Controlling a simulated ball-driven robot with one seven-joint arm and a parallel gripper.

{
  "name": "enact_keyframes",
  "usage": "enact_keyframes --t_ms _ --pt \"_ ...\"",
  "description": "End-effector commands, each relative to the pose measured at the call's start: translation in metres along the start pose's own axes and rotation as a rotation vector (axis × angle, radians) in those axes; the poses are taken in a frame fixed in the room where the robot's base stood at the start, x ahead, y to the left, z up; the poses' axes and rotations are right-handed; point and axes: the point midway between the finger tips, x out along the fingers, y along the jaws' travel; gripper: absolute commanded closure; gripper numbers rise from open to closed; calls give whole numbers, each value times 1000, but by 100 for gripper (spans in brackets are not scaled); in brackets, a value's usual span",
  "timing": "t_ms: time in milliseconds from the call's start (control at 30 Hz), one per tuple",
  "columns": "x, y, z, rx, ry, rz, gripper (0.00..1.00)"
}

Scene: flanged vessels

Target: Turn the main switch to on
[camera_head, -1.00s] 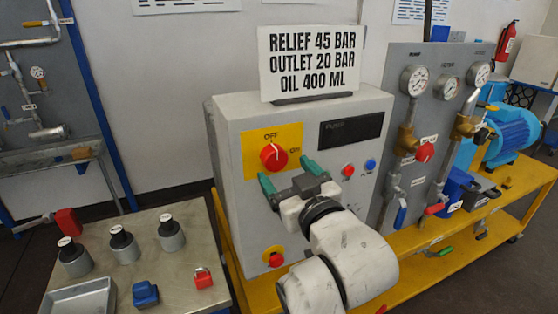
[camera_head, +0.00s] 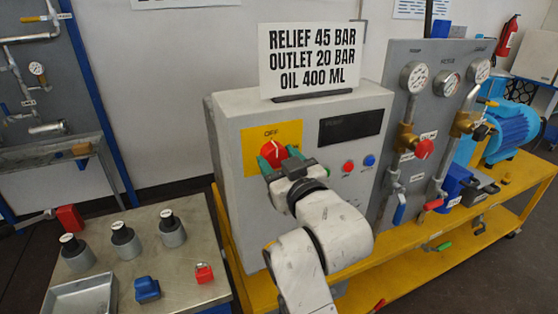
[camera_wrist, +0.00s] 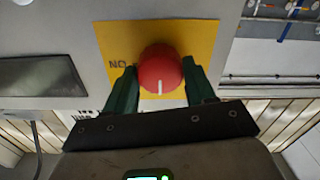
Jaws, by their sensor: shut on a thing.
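The main switch is a red round knob (camera_head: 273,152) on a yellow plate (camera_head: 291,131) on the front of the grey control box (camera_head: 228,120). In the wrist view, which is upside down, the knob (camera_wrist: 160,66) sits between both green fingers. My gripper (camera_head: 272,158) is shut on it, one finger on each side. The knob's white mark points toward the OFF label at the plate's top in the head view. The ON label (camera_wrist: 118,64) shows in the wrist view at the plate's side. My fingers hide part of the plate.
A red button (camera_head: 348,166) and a blue button (camera_head: 369,160) sit right of the switch under a dark display (camera_head: 350,128). A sign (camera_head: 312,58) stands on the box. Gauges and valves are on the right panel (camera_head: 415,85). A bench with several vessels (camera_head: 122,240) is at left.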

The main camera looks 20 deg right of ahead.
Motion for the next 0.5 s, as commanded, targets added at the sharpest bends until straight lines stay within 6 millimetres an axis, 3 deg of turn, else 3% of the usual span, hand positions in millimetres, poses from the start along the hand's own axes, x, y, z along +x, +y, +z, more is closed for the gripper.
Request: enact_keyframes --t_ms 267,500 --pt "0 0 0 0 0 0 76" --pt "0 0 0 25 0 0 76"
